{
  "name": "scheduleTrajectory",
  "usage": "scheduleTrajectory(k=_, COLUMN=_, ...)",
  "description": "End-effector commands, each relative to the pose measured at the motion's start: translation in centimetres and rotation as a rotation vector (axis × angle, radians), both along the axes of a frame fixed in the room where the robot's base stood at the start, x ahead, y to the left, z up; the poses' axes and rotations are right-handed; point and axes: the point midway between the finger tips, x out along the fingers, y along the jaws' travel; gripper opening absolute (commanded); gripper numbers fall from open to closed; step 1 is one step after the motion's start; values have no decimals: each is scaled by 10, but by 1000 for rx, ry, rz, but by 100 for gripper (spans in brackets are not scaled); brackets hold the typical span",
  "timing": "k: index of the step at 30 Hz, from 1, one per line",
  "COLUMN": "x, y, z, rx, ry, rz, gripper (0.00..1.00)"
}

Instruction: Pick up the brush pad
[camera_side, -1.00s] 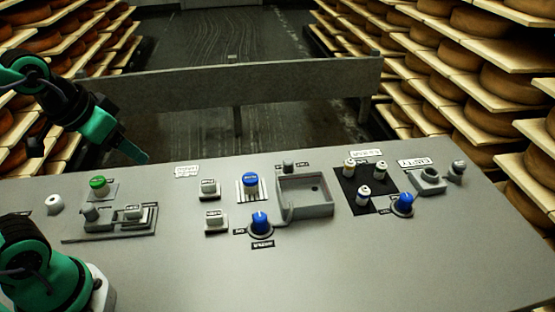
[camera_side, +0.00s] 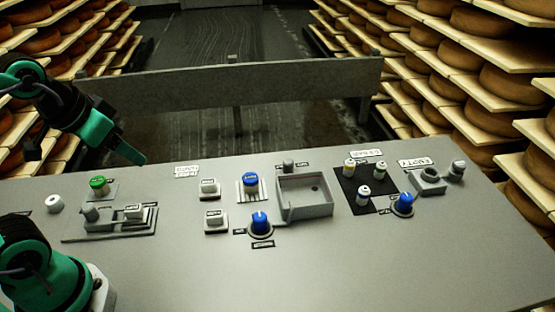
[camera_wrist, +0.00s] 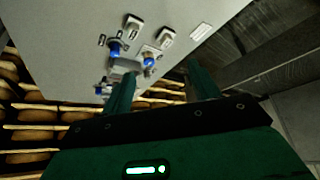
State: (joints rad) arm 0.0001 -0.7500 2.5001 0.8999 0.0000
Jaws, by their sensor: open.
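The panel labels are too small to read for certain, so I cannot tell which part is the brush pad. Candidates are a blue-topped piece (camera_side: 250,180) on a striped base and two small pale blocks, the rear one (camera_side: 208,187) and the front one (camera_side: 215,218). In the wrist view, pale blocks (camera_wrist: 133,22) and a blue-topped piece (camera_wrist: 149,60) show beyond the fingers. My gripper (camera_side: 88,152) is open and empty, raised above the panel's back left edge, left of these pieces. Its two green fingers (camera_wrist: 162,82) stand apart in the wrist view.
The grey panel (camera_side: 330,255) is clear at the front. A square tray (camera_side: 305,209), a blue knob (camera_side: 260,222), a black mat (camera_side: 347,184) with small bottles, and a green-topped piece (camera_side: 98,184) stand on it. A grey barrier (camera_side: 240,92) and cheese shelves (camera_side: 480,75) lie behind.

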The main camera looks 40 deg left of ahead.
Motion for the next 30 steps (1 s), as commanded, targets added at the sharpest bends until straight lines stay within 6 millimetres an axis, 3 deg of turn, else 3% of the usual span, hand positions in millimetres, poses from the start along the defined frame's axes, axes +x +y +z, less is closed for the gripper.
scheduleTrajectory(k=12, x=0, y=0, z=0, rx=0, ry=0, rz=0, gripper=60)
scheduleTrajectory(k=15, x=0, y=0, z=0, rx=0, ry=0, rz=0, gripper=76)
scheduleTrajectory(k=30, x=7, y=-2, z=-3, rx=-19, ry=23, rz=27, gripper=76)
